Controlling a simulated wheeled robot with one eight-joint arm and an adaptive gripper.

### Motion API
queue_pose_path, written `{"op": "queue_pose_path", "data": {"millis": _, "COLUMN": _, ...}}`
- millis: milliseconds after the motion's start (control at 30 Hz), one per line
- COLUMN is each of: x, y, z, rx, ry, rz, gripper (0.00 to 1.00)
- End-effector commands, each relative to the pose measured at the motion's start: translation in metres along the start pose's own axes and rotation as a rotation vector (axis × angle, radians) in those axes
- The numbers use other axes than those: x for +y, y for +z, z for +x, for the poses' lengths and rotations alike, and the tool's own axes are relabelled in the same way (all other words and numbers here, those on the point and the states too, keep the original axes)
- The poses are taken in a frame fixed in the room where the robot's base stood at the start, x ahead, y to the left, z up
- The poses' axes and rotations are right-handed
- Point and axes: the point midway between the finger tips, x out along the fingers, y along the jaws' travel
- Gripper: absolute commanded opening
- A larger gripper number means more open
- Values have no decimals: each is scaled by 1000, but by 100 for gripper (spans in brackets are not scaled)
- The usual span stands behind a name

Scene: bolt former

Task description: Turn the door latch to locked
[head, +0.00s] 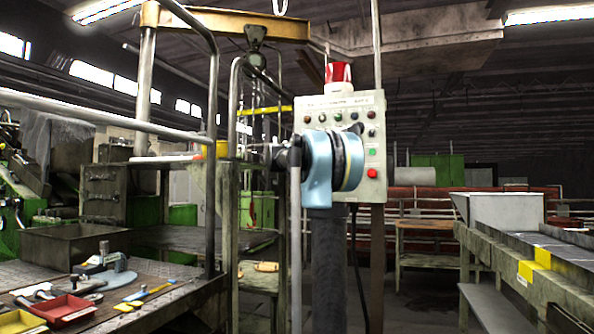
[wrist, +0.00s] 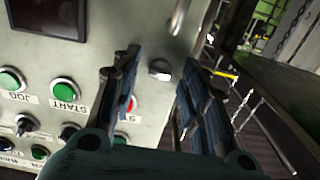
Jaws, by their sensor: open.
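The control cabinet (head: 313,113) is a pale box with rows of buttons and a red-topped lamp in the head view. Its pale panel (wrist: 150,110) fills the left of the wrist view. A small grey metal knob (wrist: 160,70), which looks like the door latch, sits near the panel's edge. My gripper (wrist: 158,77) is open, with one finger on each side of the knob in the picture. I see no finger clearly touching it. My blue arm hides part of the cabinet in the head view, and the latch cannot be made out there.
Green START (wrist: 63,92) and JOG (wrist: 12,80) buttons and a black selector switch (wrist: 27,124) are near the left finger. A red button (wrist: 131,107) is partly hidden behind that finger. A metal rail (head: 213,150) stands left of the cabinet. A workbench (head: 165,299) holds tools.

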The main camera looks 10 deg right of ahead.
Motion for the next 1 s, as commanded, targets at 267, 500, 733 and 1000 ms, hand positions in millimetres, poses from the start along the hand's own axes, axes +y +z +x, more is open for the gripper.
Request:
{"op": "queue_pose_path", "data": {"millis": 267, "x": 0, "y": 0, "z": 0, "rx": 0, "ry": 0, "rz": 0, "gripper": 0}}
{"op": "queue_pose_path", "data": {"millis": 500, "x": 0, "y": 0, "z": 0, "rx": 0, "ry": -1, "rz": -4, "gripper": 0}}
{"op": "queue_pose_path", "data": {"millis": 733, "x": -1, "y": 0, "z": 0, "rx": 0, "ry": -1, "rz": -63, "gripper": 0}}
{"op": "queue_pose_path", "data": {"millis": 1000, "x": -2, "y": 0, "z": -1, "rx": 0, "ry": -2, "rz": -251, "gripper": 0}}
